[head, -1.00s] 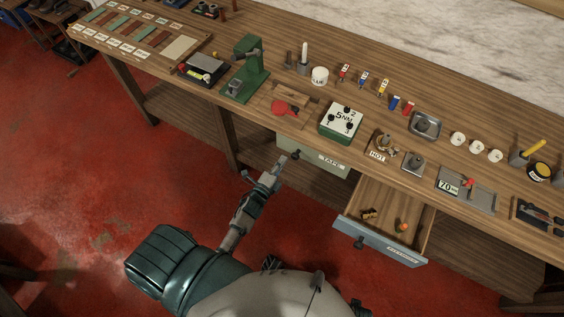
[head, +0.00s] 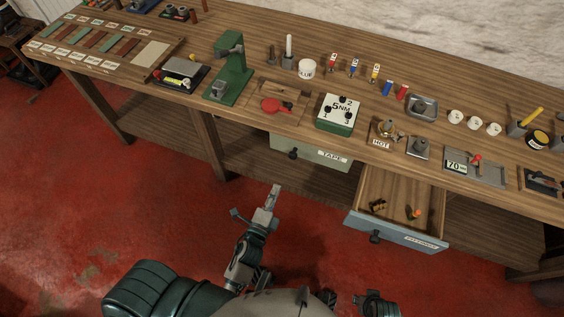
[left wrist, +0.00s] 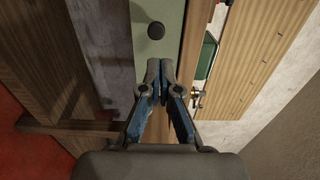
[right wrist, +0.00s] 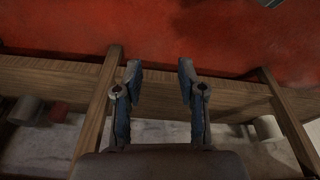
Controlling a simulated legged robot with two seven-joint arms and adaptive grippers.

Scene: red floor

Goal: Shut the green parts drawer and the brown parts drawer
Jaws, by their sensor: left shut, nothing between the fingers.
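The green drawer (head: 312,153), labelled TAPE, has its front close under the bench edge, and no inside of it shows. Its dark knob also shows in the left wrist view, on the green front (left wrist: 168,12). To its right, a drawer with a blue-grey front (head: 396,232) stands pulled out, with small parts in its wooden inside. No brown-fronted drawer is clear in view. My left gripper (head: 274,188) is shut and empty, in front of and below the green drawer, apart from its knob. My right gripper (right wrist: 158,75) is open and empty in its wrist view.
The wooden bench top (head: 300,88) carries a green press (head: 232,70), a 5NM box (head: 338,112), a hot pot (head: 386,130) and a 70 gauge tray (head: 476,166). Bench legs stand at the left. The red floor (head: 150,190) before the bench is clear.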

